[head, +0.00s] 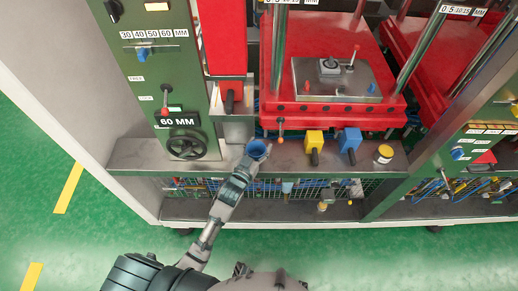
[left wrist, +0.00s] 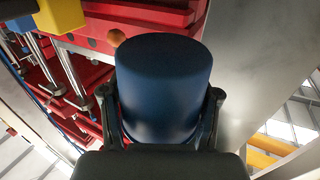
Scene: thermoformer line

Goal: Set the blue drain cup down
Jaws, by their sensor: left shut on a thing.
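The blue drain cup (head: 257,149) is at the end of my left arm, over the grey ledge (head: 300,158) of the machine. In the left wrist view the cup (left wrist: 164,85) fills the middle, with a finger on each side. My left gripper (head: 247,164) is shut on it; it also shows in the left wrist view (left wrist: 162,115). I cannot tell whether the cup touches the ledge. My right gripper is not in view.
A yellow block (head: 314,141), a blue block (head: 348,141) and a yellow-topped cup (head: 383,153) stand on the ledge to the right. A black handwheel (head: 186,145) is to the left. The red press (head: 335,60) rises behind. Wire mesh lies below the ledge.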

